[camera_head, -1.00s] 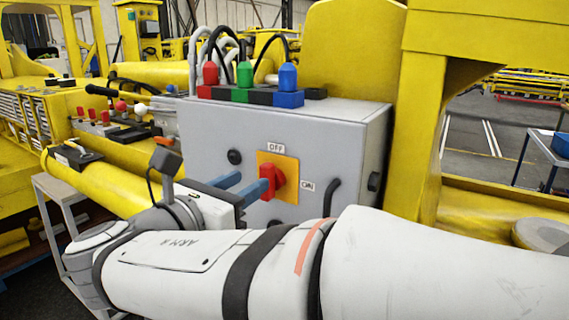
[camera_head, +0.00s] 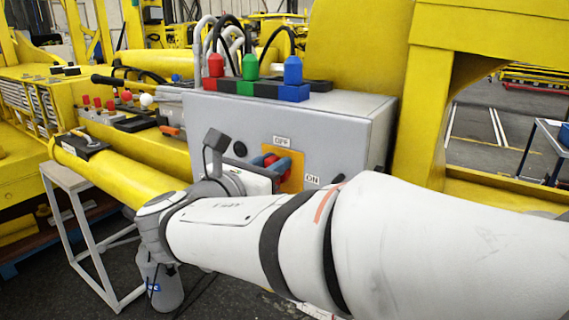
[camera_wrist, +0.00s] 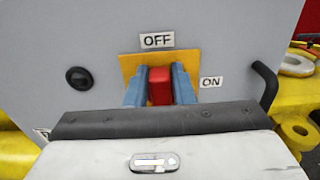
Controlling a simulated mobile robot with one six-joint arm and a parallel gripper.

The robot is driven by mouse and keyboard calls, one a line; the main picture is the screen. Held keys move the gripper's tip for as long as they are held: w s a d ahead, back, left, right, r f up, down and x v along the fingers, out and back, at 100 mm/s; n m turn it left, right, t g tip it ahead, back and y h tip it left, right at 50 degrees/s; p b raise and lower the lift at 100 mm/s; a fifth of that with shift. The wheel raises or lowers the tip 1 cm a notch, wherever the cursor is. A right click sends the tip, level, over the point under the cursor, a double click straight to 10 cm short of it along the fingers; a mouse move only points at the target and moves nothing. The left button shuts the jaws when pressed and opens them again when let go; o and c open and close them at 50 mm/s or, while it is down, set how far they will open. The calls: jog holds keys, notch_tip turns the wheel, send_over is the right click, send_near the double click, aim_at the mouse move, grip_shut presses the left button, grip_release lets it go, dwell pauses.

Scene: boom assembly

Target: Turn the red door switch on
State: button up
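The red switch (camera_wrist: 160,87) sits on a yellow plate (camera_wrist: 129,64) on the front of a grey box (camera_head: 215,125). Its handle stands upright in the wrist view, below the OFF label (camera_wrist: 157,40). The ON label (camera_wrist: 211,82) is to its right. My gripper (camera_wrist: 160,85) has its two blue fingers on either side of the handle, left and right. No clear gap shows between fingers and handle, but I cannot tell whether they press on it. In the head view the fingers (camera_head: 271,164) partly hide the switch.
A black round knob (camera_wrist: 79,79) is left of the switch, and a black bent handle (camera_wrist: 264,85) is to the right. Red, green and blue plugs with cables stand on the box. A yellow beam (camera_head: 140,185) runs to the left.

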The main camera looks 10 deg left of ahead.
aim_at(295, 175)
grip_shut()
jog(key=shift+f+b, duration=0.15)
jog(key=shift+b, duration=0.15)
jog(key=m+b, duration=0.2)
jog(key=b, duration=0.1)
jog(key=m+b, duration=0.1)
jog(key=shift+s+d+f+b, duration=0.2)
jog(key=shift+d+f+b, duration=0.1)
jog(key=shift+d+f, duration=0.1)
jog(key=m+b, duration=0.4)
jog(key=b, duration=0.1)
jog(key=d+m+b, duration=0.1)
jog(key=m+b, duration=0.1)
jog(key=shift+s+f, duration=0.2)
jog(key=shift+f, duration=0.15)
jog(key=m+b, duration=0.2)
jog(key=b, duration=0.1)
jog(key=f+m+b, duration=0.1)
jog(key=m+b, duration=0.2)
jog(key=b, duration=0.1)
jog(key=shift+s+d, duration=0.1)
jog(key=shift+d, duration=0.1)
jog(key=m+b, duration=0.2)
jog(key=b, duration=0.1)
jog(key=shift+f+m, duration=0.1)
jog(key=shift+m, duration=0.3)
jog(key=shift+d+m+b, duration=0.1)
jog(key=shift+m+b, duration=0.3)
jog(key=shift+b, duration=0.1)
